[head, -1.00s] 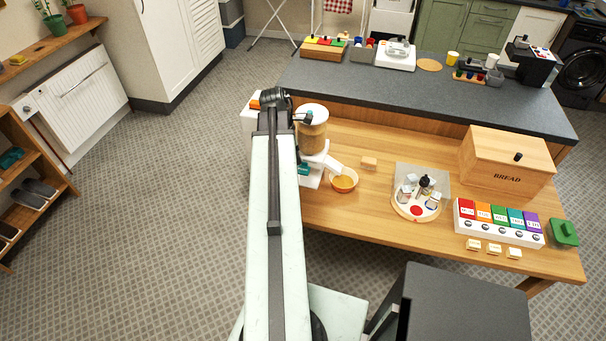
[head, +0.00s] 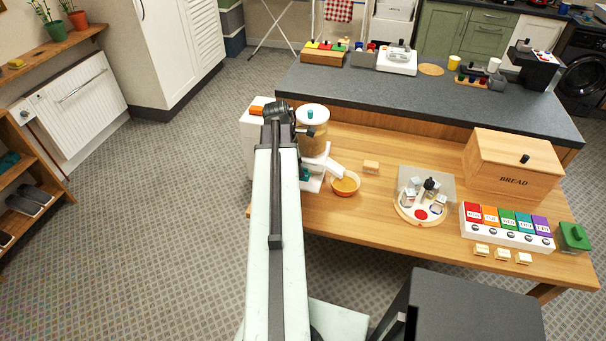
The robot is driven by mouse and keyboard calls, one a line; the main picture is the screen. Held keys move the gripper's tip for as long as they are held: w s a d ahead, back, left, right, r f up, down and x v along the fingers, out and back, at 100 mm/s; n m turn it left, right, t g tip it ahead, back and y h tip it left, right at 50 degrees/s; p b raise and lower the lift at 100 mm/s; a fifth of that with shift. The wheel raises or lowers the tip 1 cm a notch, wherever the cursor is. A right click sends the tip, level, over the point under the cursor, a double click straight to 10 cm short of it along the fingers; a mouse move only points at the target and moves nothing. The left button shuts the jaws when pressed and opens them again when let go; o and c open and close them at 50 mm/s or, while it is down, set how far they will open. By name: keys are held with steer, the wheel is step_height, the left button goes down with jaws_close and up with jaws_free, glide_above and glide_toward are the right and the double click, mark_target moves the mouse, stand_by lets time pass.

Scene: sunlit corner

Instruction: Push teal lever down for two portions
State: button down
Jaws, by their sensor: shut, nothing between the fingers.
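A dispenser (head: 314,146) with a clear, tan-filled hopper and white lid stands at the left end of the wooden table. A teal knob (head: 310,114) sits on the lid. A teal part (head: 304,174), which may be the lever, shows low on its side, partly hidden by my arm. A bowl (head: 345,191) with orange-yellow contents stands under the white chute. My gripper (head: 309,131) is small and dark in the head view, shut and empty. It overlaps the hopper just below the lid; I cannot tell whether it touches.
A white box (head: 252,114) with an orange top part stands left of the dispenser, partly behind my arm. To the right are a small wooden block (head: 371,167), a round tray (head: 418,219) of jars, a bread box (head: 512,170) and a coloured bin row (head: 505,234).

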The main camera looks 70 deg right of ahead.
steer(key=w, duration=0.1)
steer(key=w+a+r+p, duration=0.1)
steer(key=shift+w+a, duration=0.2)
steer(key=shift+w, duration=0.15)
steer(key=p+v, duration=0.7)
steer(key=v, duration=0.1)
steer(key=shift+p, duration=0.35)
steer(key=shift+f, duration=0.1)
